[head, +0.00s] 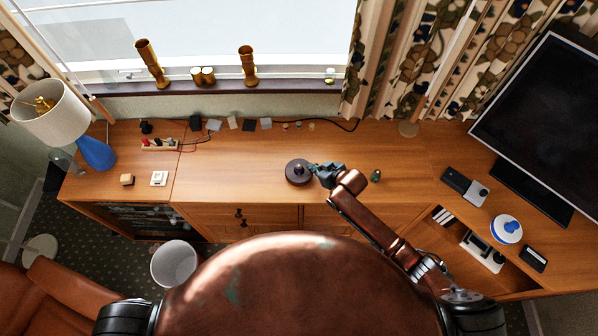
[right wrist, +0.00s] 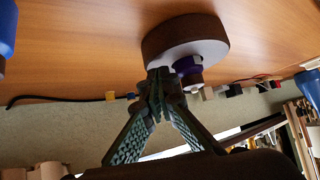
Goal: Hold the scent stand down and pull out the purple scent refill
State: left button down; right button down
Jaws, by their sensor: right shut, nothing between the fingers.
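The scent stand (head: 298,172) is a dark round disc on the wooden cabinet top, in the middle of the head view. In the right wrist view, which is upside down, the stand (right wrist: 172,36) shows a brown side and a pale top face. The purple scent refill (right wrist: 188,66) sticks up from the middle of that face. My right gripper (head: 316,169) is at the stand's right side in the head view. In the right wrist view its fingertips (right wrist: 158,75) are shut and empty beside the refill; I cannot tell whether they touch. My left gripper is not in view.
A small green object (head: 376,177) stands right of my right gripper. A power strip (head: 159,144), cables and small blocks lie along the back left. A blue lamp (head: 95,153) is at far left and a screen (head: 545,125) at right. The cabinet top left of the stand is clear.

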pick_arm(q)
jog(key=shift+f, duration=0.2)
pick_arm(e)
jog(key=shift+f, duration=0.35)
dwell(1.2)
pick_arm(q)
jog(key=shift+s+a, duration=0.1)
pick_arm(e)
jog(key=shift+f, duration=0.1)
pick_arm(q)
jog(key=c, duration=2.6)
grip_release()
